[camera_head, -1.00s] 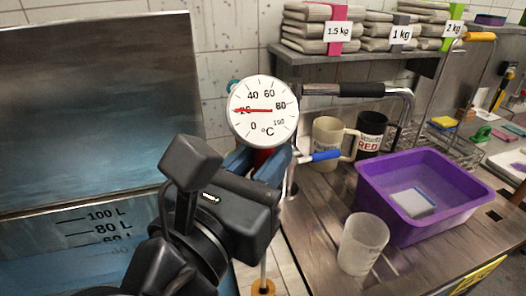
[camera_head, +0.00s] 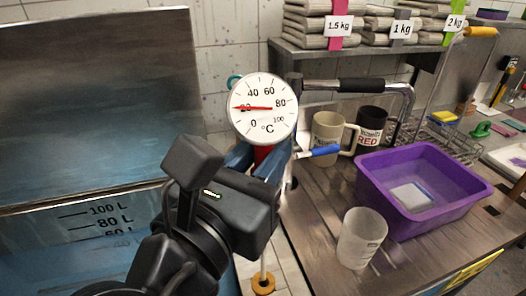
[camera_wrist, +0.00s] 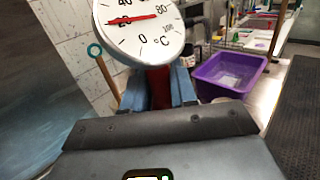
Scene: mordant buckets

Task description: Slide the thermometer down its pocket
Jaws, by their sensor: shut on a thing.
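The thermometer has a round white dial (camera_head: 264,108) with a red needle near 20 °C. The dial faces the head camera and fills the top of the wrist view (camera_wrist: 140,22). My gripper (camera_head: 258,158) is shut on the red neck just below the dial, its blue-grey fingers on either side; the red neck (camera_wrist: 158,86) shows between them in the wrist view. The stem below the fingers is mostly hidden by my gripper. A thin pale rod with an orange disc (camera_head: 263,284) shows below; I cannot tell whether it belongs to the thermometer. I cannot make out the pocket.
A tank with litre marks (camera_head: 105,222) stands at left, its raised metal panel (camera_head: 95,100) behind. At right, a bench holds a purple tub (camera_head: 425,205), a frosted beaker (camera_head: 361,240), a cream mug (camera_head: 327,135) and a black mug (camera_head: 371,128). A black-gripped bar (camera_head: 360,85) runs close right.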

